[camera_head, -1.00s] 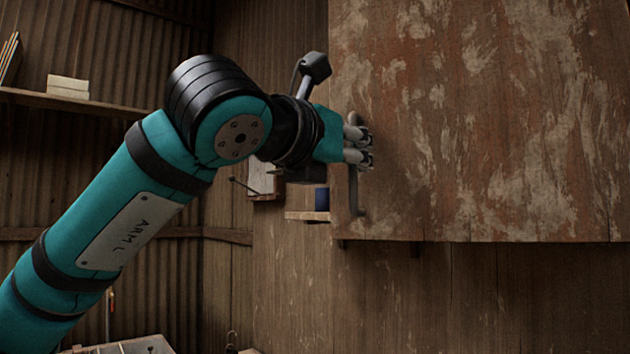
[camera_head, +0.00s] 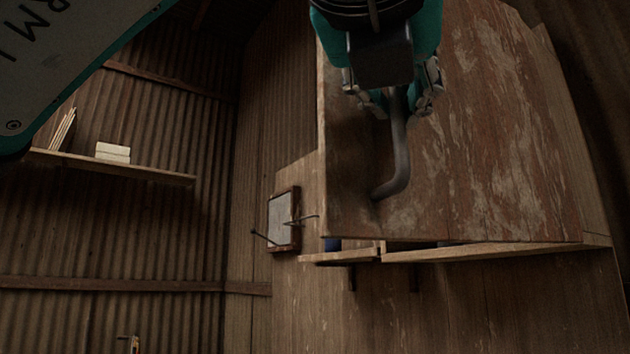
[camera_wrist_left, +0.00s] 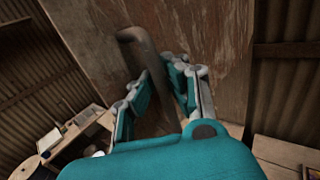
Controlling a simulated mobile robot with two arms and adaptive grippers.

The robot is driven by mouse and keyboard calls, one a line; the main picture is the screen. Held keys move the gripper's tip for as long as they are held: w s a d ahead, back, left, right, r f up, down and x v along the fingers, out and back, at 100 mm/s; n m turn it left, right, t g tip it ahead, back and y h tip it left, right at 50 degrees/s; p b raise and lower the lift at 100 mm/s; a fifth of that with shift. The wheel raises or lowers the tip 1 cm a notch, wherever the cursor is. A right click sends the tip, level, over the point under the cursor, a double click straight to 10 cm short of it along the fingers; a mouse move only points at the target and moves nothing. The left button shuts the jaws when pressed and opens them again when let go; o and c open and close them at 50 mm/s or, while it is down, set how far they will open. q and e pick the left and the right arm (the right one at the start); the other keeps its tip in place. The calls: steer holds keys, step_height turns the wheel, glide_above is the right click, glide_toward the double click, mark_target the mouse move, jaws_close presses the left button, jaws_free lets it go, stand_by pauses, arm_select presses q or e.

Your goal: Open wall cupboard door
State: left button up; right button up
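The wall cupboard door (camera_head: 480,150) is a worn, brown-red wooden panel. It stands partly open, swung out from the cupboard, with a gap along its bottom edge. Its dark curved handle (camera_head: 398,165) is near the door's left edge and also shows in the left wrist view (camera_wrist_left: 138,45). My left gripper (camera_head: 395,98) has its fingers on both sides of the handle and is shut on it; the wrist view shows the fingers (camera_wrist_left: 158,92) around the bar. The wrist hides the handle's upper part in the head view. My right gripper is not in view.
The cupboard's bottom board (camera_head: 480,252) shows below the door, with a blue thing (camera_head: 333,244) partly hidden inside. A small framed panel (camera_head: 284,220) hangs to the left. A wall shelf (camera_head: 120,167) holds pale blocks (camera_head: 113,152). The space left of the door looks free.

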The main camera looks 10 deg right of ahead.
mark_target(364, 119)
arm_select(q)
steer(key=shift+o, duration=1)
steer(key=shift+w+a, duration=0.2)
steer(key=shift+w, duration=0.05)
steer(key=shift+o, duration=0.9)
steer(key=w, duration=0.1)
steer(key=w+a, duration=0.1)
steer(key=w, duration=0.1)
steer(key=shift+a+f, duration=0.15)
steer(key=shift+f, duration=0.1)
steer(key=shift+s+d+r, duration=0.15)
steer(key=shift+s+d, duration=0.2)
steer(key=shift+s, duration=0.45)
steer(key=shift+w, duration=0.25)
steer(key=v, duration=1.2)
steer(key=shift+s, duration=0.2)
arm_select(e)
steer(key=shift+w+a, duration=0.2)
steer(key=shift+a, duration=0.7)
arm_select(q)
steer(key=shift+r, duration=0.1)
